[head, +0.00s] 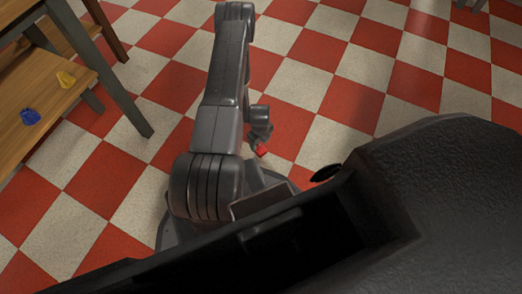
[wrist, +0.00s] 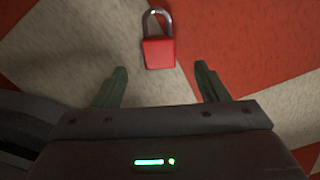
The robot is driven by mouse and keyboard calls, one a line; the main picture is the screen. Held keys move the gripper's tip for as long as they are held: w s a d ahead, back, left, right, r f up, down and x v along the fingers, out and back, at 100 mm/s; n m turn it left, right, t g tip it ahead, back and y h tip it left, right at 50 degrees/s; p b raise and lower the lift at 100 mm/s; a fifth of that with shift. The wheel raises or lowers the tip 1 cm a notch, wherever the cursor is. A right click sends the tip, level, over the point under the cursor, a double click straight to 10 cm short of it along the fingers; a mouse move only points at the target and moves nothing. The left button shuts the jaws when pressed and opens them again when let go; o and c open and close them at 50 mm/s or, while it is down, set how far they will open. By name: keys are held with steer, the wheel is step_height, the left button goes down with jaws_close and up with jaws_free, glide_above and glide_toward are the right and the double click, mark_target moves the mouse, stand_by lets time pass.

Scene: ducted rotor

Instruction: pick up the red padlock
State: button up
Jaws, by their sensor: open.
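The red padlock (wrist: 158,53) lies on the checkered floor in the wrist view, its grey metal shackle pointing to the top of the picture. It sits across a border between a cream tile and a red tile. My gripper (wrist: 162,76) is open, with one green finger to the left and one to the right. The padlock is just ahead of the fingertips, roughly centred between them, and nothing is held. In the head view a small red part of the padlock (head: 261,150) shows beside my gripper (head: 260,140); the rest is hidden.
A wooden shelf (head: 40,75) with grey legs stands at the left in the head view. The red and cream tiled floor (head: 330,60) beyond my arm is clear.

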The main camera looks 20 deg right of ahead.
mark_target(260, 150)
steer(key=shift+f, duration=0.75)
step_height(260, 150, down, 5)
steer(key=b, duration=0.2)
steer(key=shift+a+f+b, duration=0.1)
steer(key=shift+f+b, duration=0.05)
steer(key=shift+b, duration=0.25)
steer(key=c, duration=1.2)
step_height(260, 150, up, 10)
steer(key=p, duration=0.4)
